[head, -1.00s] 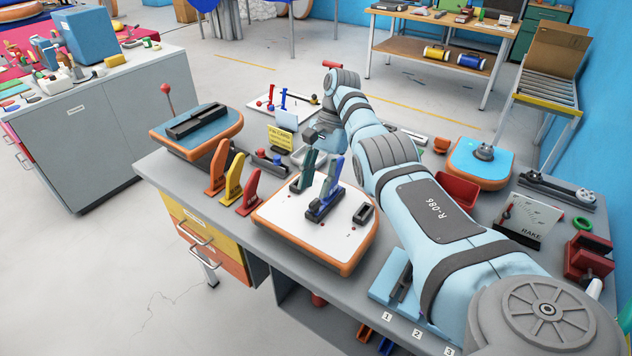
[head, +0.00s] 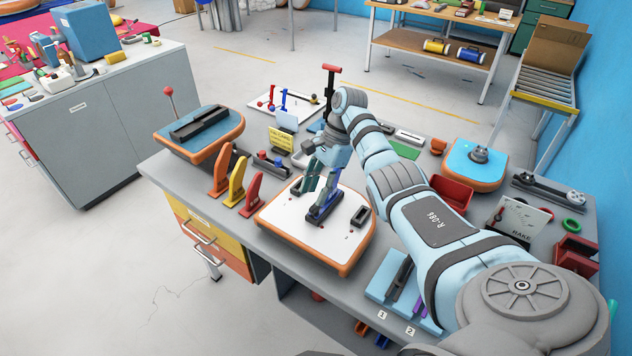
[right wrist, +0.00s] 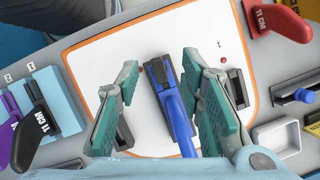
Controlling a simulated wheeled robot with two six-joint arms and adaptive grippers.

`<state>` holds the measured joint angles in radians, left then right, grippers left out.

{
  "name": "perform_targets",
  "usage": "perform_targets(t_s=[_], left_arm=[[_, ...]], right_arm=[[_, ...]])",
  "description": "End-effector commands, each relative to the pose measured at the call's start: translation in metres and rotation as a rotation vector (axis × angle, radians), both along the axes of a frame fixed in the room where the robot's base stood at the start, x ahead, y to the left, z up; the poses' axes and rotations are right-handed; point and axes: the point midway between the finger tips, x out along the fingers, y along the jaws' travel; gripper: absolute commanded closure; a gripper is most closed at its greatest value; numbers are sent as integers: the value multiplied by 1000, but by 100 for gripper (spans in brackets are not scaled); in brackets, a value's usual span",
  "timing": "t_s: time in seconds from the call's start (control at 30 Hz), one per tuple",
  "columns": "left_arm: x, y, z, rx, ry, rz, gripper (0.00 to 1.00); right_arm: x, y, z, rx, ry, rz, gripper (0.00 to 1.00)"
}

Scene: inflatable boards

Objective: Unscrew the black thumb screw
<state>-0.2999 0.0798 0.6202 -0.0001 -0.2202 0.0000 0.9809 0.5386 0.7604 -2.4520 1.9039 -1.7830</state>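No part is clearly recognisable as the black thumb screw. A small dark grey knob (head: 480,153) stands on the orange-rimmed light-blue board (head: 462,172) at the back right, too small to identify. My right gripper (head: 318,182) is low over the white board (head: 285,225). In the right wrist view, the teal fingers (right wrist: 165,105) are open, with a blue handle on a black-topped base (right wrist: 158,72) between them. A gap shows on both sides of the handle. The blue base also shows in the head view (head: 322,208). My left gripper is not in view.
Orange, yellow and red upright holders (head: 236,184) stand left of the board. A red-topped T-handle (head: 331,70) stands behind my gripper. A red bin (head: 455,193) is to the right. A numbered light-blue rack (head: 380,280) lies near the front edge.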

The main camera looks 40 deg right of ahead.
Motion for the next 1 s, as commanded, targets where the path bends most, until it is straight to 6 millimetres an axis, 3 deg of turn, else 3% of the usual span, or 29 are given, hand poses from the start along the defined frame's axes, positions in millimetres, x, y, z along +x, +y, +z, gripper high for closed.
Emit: perform_targets(t_s=[0.1, 0.47, 1.0], left_arm=[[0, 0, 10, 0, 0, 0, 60], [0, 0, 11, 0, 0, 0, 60], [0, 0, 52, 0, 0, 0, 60]], right_arm=[[-1, 0, 3, 1, 0, -39, 65], [-1, 0, 1, 1, 0, -60, 65], [-3, 1, 4, 0, 1, -310, 65]])
